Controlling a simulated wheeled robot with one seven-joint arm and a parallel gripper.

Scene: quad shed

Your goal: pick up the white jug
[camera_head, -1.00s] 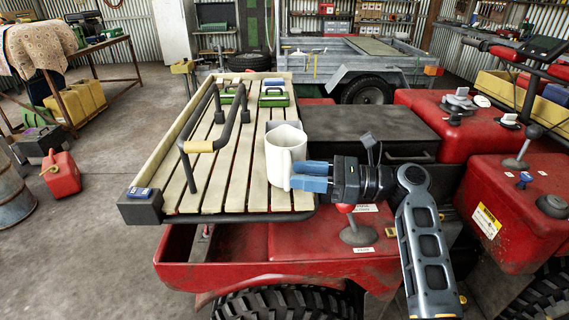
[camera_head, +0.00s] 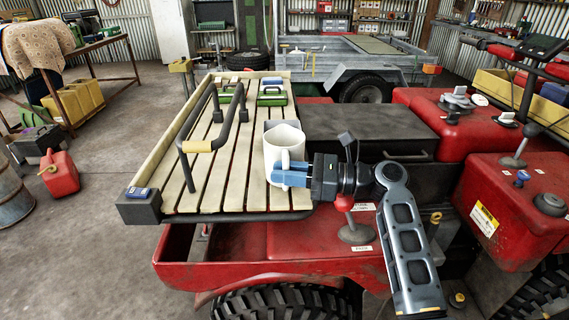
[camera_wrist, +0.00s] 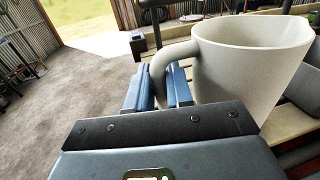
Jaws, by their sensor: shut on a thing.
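The white jug (camera_head: 283,143) is at the right side of the slatted wooden rack (camera_head: 215,193), with its open mouth up. In the wrist view the jug (camera_wrist: 245,70) fills the upper right, and its curved handle (camera_wrist: 160,70) lies between my blue fingers. My gripper (camera_head: 280,177) comes in from the right and is shut on the jug's handle. In the wrist view the gripper (camera_wrist: 160,88) covers the lower part of the handle. I cannot tell whether the jug's base touches the slats.
A dark bent rail (camera_head: 241,115) with a wooden grip stands on the rack left of the jug. Green-handled items (camera_head: 272,97) lie at the rack's far end.

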